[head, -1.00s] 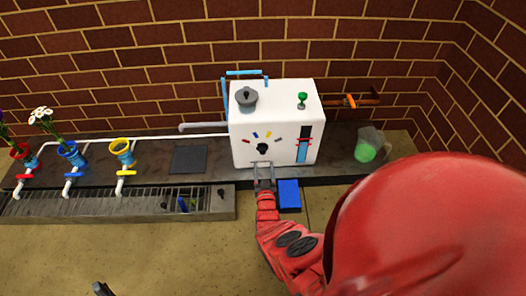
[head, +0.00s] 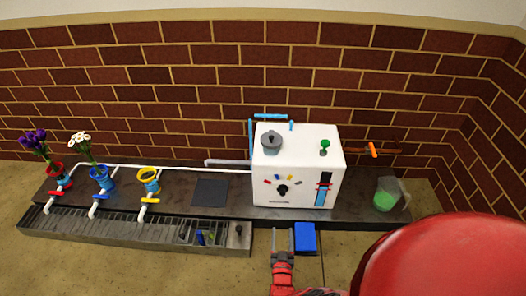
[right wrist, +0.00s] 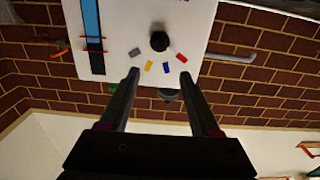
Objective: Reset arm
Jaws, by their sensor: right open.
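My right gripper (head: 282,240) is open and empty in the head view. It is in front of the white machine (head: 270,191), just below its front face in the picture and apart from the knob. In the right wrist view the two spread fingers (right wrist: 160,77) point toward the machine front (right wrist: 125,25), with its black knob (right wrist: 159,41) and coloured marks upside down. My left gripper is not in view.
A blue pad (head: 305,238) lies beside the right gripper. A jug with green liquid (head: 384,201) stands right of the machine. Purple and white flowers stand in the red (head: 55,171) and blue (head: 101,184) vases; the yellow vase (head: 148,184) is empty. A drain grate (head: 120,228) runs along the front left.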

